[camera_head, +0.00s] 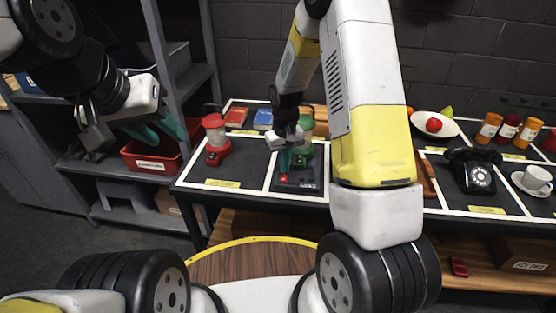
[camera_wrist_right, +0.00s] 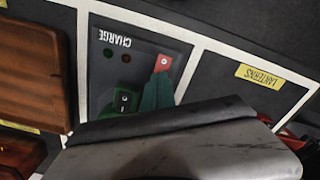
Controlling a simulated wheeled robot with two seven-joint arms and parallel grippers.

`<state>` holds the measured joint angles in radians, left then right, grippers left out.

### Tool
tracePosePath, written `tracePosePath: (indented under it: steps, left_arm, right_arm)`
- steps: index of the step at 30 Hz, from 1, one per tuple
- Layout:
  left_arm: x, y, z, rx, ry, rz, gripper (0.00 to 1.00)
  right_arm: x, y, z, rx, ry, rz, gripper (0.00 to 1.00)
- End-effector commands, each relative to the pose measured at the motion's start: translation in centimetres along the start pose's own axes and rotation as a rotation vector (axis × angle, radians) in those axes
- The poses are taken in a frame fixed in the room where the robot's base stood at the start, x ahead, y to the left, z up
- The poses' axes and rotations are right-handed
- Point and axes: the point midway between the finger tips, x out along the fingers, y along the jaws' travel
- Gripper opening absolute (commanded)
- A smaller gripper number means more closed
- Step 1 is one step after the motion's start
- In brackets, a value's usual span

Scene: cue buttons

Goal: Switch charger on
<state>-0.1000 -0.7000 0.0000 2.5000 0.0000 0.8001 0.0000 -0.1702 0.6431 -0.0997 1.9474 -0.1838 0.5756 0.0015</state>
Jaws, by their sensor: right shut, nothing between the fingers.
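The charger is a dark panel marked CHARGE (camera_wrist_right: 150,45), seen upside down in the right wrist view; its base also shows in the head view (camera_head: 312,186). It has a red button (camera_wrist_right: 163,63), a green block with a black switch face (camera_wrist_right: 123,100), and two small dim lamps (camera_wrist_right: 116,54). My right gripper (camera_wrist_right: 158,92) is shut and empty, its teal fingertips right at the red button; whether they touch I cannot tell. A green lantern (camera_head: 303,148) is partly hidden behind that gripper. My left gripper (camera_head: 157,132) is open and empty, over the shelf at left.
A red lantern (camera_head: 217,150) stands on the table left of the charger. A black telephone (camera_head: 476,172), a cup (camera_head: 536,180), a fruit plate (camera_head: 435,124) and several orange-and-red jars (camera_head: 507,130) are at right. A red bin (camera_head: 150,160) sits on the shelf.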

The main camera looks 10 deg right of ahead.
Motion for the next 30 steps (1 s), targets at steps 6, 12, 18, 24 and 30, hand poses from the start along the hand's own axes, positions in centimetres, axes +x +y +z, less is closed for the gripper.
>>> tracePosePath:
  steps: [6,12,18,24,30]
  left_arm:
    - [0.0,0.0,0.0,0.000,0.000,0.000,0.36]
    - [0.0,0.0,0.0,0.000,0.000,0.000,0.36]
    - [0.0,0.0,0.0,0.000,0.000,0.000,0.36]
    - [0.0,0.0,0.0,0.000,0.000,0.000,0.36]
    - [0.0,0.0,0.0,0.000,0.000,0.000,0.36]
  right_arm:
    - [0.4,0.0,0.0,0.000,0.000,0.000,0.00]
    - [0.7,0.0,0.0,0.000,0.000,0.000,0.00]
    - [1.0,0.0,0.0,0.000,-0.001,0.000,0.00]
    - [1.3,0.0,0.0,0.000,-0.001,0.000,0.00]
    - [1.2,0.0,0.0,0.000,0.000,0.000,0.00]
